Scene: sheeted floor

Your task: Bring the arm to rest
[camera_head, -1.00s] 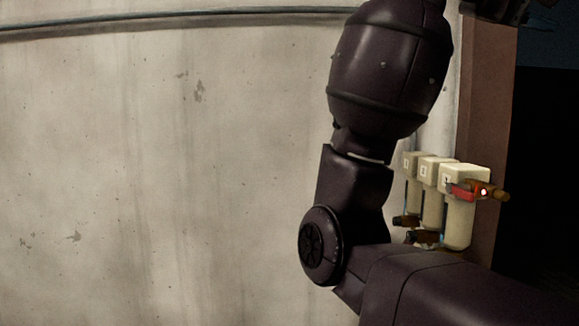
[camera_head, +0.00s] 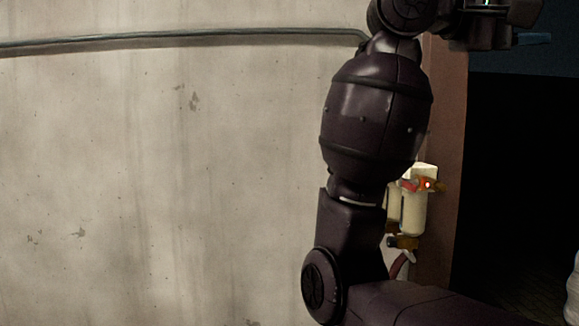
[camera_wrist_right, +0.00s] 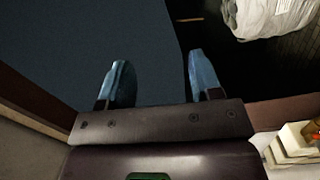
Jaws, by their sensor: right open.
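My right arm rises through the middle of the head view and bends at the top toward the right. My right gripper (camera_head: 535,38) is at the upper right there, partly cut off, with a blue fingertip showing. In the right wrist view the two blue fingers of my right gripper (camera_wrist_right: 158,78) stand well apart with nothing between them. My left gripper is not in view.
Cream filter housings (camera_head: 413,212) with a red-handled brass valve (camera_head: 428,185) stand behind my arm, partly hidden, beside a brown post (camera_head: 443,150). A stained wall (camera_head: 150,180) carries a pipe (camera_head: 200,36). A whitish wrapped bundle (camera_wrist_right: 270,15) lies beyond the fingers.

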